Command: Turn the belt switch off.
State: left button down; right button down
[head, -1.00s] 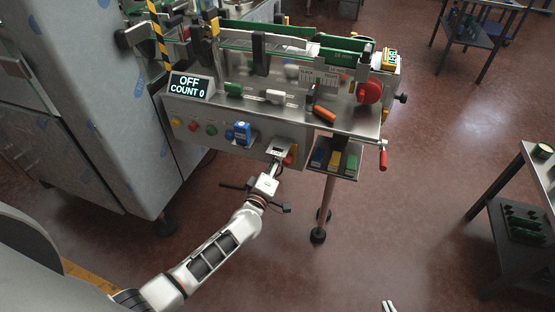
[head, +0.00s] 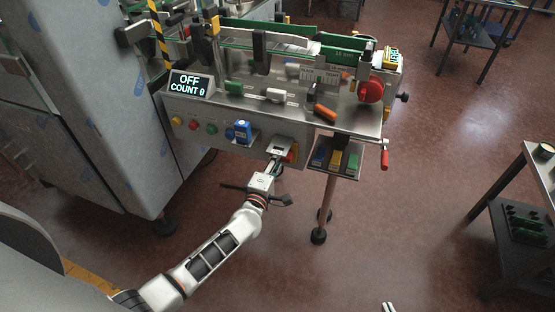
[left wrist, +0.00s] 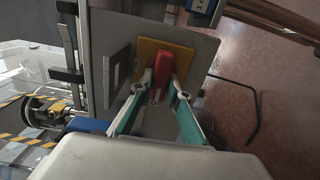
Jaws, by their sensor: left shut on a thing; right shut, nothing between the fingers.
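The belt switch is a red handle (left wrist: 162,72) on a yellow plate (left wrist: 183,62), seen in the left wrist view. In the head view, its red and yellow part (head: 292,153) shows at the right end of the machine's front panel. My left gripper (head: 274,156) reaches up to it; in the left wrist view its fingers (left wrist: 159,88) are shut on the red handle's near end. The display (head: 190,86) reads OFF, COUNT 0. My right gripper (head: 389,307) shows only as pale fingertips at the bottom edge, shut and empty, away from the machine.
The front panel also has yellow, red and green buttons (head: 193,126) and a blue padlock-like part (head: 242,132). A bin tray (head: 336,160) and red crank handle (head: 384,160) stick out at right. A side table (head: 530,190) stands far right, with open floor between.

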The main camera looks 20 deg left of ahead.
pick_arm(q)
jog(key=c, duration=1.9)
grip_release()
jog(key=s, duration=1.2)
jog(key=shift+a, duration=0.15)
